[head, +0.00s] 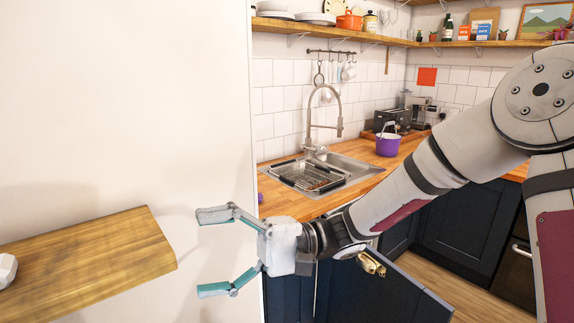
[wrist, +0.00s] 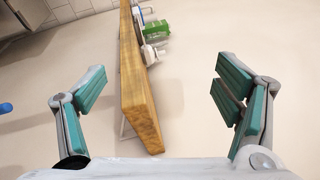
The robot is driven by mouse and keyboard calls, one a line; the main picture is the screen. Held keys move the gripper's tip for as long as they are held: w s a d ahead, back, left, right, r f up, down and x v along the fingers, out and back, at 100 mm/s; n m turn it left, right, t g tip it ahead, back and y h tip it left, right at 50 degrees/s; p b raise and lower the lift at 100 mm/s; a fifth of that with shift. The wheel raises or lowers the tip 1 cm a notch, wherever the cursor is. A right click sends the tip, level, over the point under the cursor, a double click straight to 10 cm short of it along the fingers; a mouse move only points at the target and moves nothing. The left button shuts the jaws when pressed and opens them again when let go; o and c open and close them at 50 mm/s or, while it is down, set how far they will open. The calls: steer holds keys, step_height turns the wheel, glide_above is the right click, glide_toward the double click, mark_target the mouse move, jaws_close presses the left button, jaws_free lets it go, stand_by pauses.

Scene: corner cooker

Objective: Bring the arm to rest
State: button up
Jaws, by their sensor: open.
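My gripper (head: 216,252) is open and empty in the head view. It points left, just right of a wooden shelf (head: 100,253) on the pale wall, with a gap between them. My arm reaches in from the right side and extends across the front of the counter. In the wrist view my gripper (wrist: 160,100) has its teal finger pads wide apart. The shelf (wrist: 138,85) shows between them, farther off, with nothing held.
A white object (head: 7,270) sits on the shelf. In the wrist view a green item (wrist: 157,29) is on it. A sink (head: 345,172) with a dish rack (head: 305,176) and a purple pot (head: 388,145) are on the counter. A dark cabinet door (head: 400,295) stands open below my arm.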

steer(key=s+d+f+t+h, duration=0.3)
steer(key=s+d+f+h, duration=0.45)
steer(key=d+h, duration=0.25)
steer(key=s+d+r+t+h, duration=0.1)
steer(key=d+r+t+h, duration=0.1)
steer(key=d, duration=0.4)
steer(key=s+d+r+m+t+h, duration=0.1)
steer(key=d+r+t+h, duration=0.1)
steer(key=d, duration=0.5)
steer(key=s+d+r+m+t+h, duration=0.1)
steer(key=s+d+r+t+h, duration=0.1)
steer(key=d+t+h, duration=0.2)
steer(key=d+t, duration=0.2)
steer(key=d, duration=0.1)
steer(key=shift+d, duration=0.2)
